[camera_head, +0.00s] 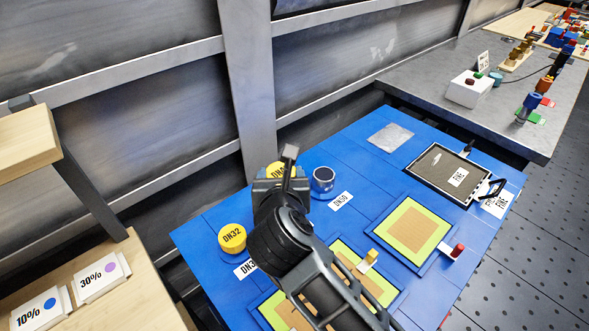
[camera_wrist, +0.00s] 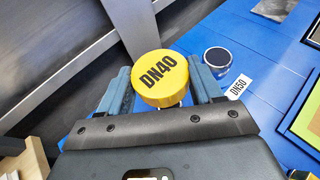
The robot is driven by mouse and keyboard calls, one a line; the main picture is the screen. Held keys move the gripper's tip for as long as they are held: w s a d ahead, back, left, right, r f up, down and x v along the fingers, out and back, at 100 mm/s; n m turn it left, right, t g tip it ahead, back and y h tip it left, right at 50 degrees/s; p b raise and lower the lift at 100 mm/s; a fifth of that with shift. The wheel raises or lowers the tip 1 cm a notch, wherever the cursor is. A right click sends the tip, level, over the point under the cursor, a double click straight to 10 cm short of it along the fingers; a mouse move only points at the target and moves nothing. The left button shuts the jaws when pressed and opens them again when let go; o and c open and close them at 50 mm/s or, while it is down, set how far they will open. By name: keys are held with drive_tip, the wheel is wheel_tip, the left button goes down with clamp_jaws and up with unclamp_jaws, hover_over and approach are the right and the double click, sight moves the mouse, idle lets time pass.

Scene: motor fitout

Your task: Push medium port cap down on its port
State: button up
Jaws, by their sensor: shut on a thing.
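The medium port cap, yellow and marked DN40 (camera_wrist: 158,80), is between the fingers of my gripper (camera_wrist: 160,92) in the wrist view. My gripper is shut on it, one blue-grey finger on each side. In the head view my gripper (camera_head: 283,172) stands over the back of the blue table, and only a yellow part of the cap (camera_head: 271,168) shows behind it. The port under the cap is hidden by the cap and gripper, so I cannot tell how far down the cap sits.
Right of the cap is an open grey port (camera_head: 322,180) with a DN50 label (camera_head: 341,201). A yellow DN32 cap (camera_head: 232,238) stands to the left on the blue table (camera_head: 215,213). A black-framed tray (camera_head: 437,172) and square pads lie to the right. A grey wall rises behind.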

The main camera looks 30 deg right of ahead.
drive_tip(key=shift+f+b, duration=2.45)
drive_tip(key=shift+b, duration=0.05)
drive_tip(key=shift+r+p, duration=0.1)
drive_tip(key=shift+p, duration=0.3)
drive_tip(key=shift+f, duration=0.25)
drive_tip(key=shift+f+b, duration=0.6)
drive_tip(key=shift+f, duration=0.35)
drive_tip(key=shift+f, duration=0.3)
drive_tip(key=shift+f, duration=0.85)
idle(1.8)
drive_tip(key=o, duration=1.1)
drive_tip(key=shift+s, duration=0.1)
